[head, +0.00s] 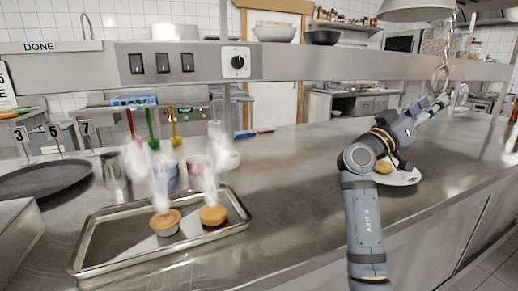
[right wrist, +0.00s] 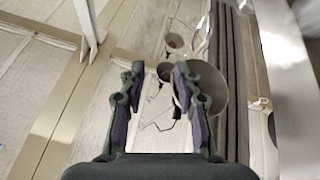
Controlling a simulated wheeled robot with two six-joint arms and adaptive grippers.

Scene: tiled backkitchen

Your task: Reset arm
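My right arm rises from the bottom right of the head view over the counter. Its gripper (head: 436,102) points up and to the right, beyond a white plate (head: 409,178) that carries a yellowish-brown round item (head: 383,167). In the right wrist view the right gripper (right wrist: 160,78) is open, with its two purple-padded fingers apart and nothing between them. The arm hides part of the plate. My left gripper is not in view.
A metal tray (head: 95,262) with two steaming baked items (head: 165,222) (head: 213,214) lies at front left. A dark round pan (head: 40,180) and a metal cup (head: 115,172) stand behind it. A steel shelf (head: 300,62) spans above. The middle counter (head: 290,190) is clear.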

